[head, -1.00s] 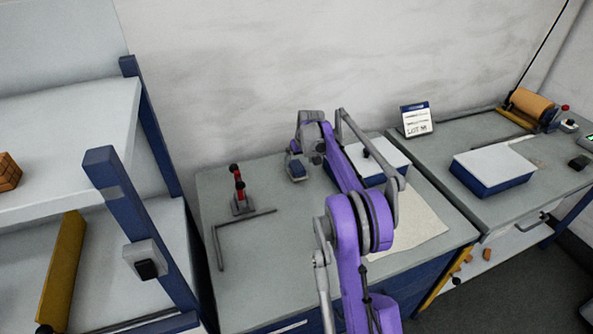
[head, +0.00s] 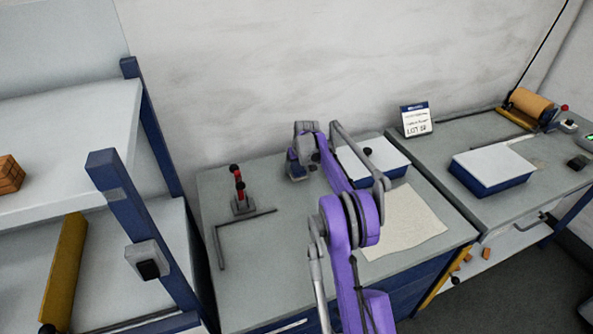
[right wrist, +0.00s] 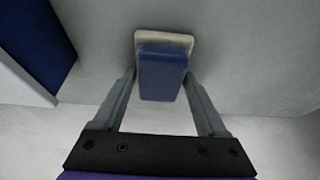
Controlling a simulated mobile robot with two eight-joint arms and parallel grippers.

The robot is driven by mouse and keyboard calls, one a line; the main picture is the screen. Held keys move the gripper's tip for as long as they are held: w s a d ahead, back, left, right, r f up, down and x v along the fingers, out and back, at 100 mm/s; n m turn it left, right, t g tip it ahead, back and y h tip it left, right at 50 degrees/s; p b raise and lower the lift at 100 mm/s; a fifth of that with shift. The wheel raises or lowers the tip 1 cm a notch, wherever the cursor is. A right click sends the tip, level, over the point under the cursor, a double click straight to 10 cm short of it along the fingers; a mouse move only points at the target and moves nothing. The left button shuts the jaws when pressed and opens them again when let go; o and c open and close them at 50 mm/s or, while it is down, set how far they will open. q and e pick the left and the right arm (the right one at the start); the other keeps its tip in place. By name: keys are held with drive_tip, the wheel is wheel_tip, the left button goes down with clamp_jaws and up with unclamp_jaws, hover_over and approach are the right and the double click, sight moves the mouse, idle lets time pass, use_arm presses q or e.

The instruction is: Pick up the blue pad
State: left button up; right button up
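The blue pad (right wrist: 163,75) is a small blue block with a pale layer at its far edge. In the right wrist view it lies between the two fingers of my right gripper (right wrist: 160,76), over the grey table top. The fingers are apart, one on each side of the pad, with the tips very near its sides; contact cannot be made out. In the head view my right gripper (head: 298,170) is low over the back of the table and largely hides the pad. My left gripper is not in view.
A red-handled clamp (head: 239,188) and a thin grey angle bar (head: 245,219) are left of my right gripper. A white-topped blue box (head: 393,160) and a cream sheet (head: 410,222) are to the right. A shelf unit (head: 110,180) stands at the left.

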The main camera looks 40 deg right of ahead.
sight(297, 166)
drive_tip(key=c, duration=0.5)
drive_tip(key=shift+r, duration=0.1)
wheel_tip(297, 166, up, 10)
drive_tip(key=shift+f, duration=0.1)
drive_tip(key=o, duration=0.7)
drive_tip(key=c, duration=0.4)
drive_tip(key=shift+c, duration=0.3)
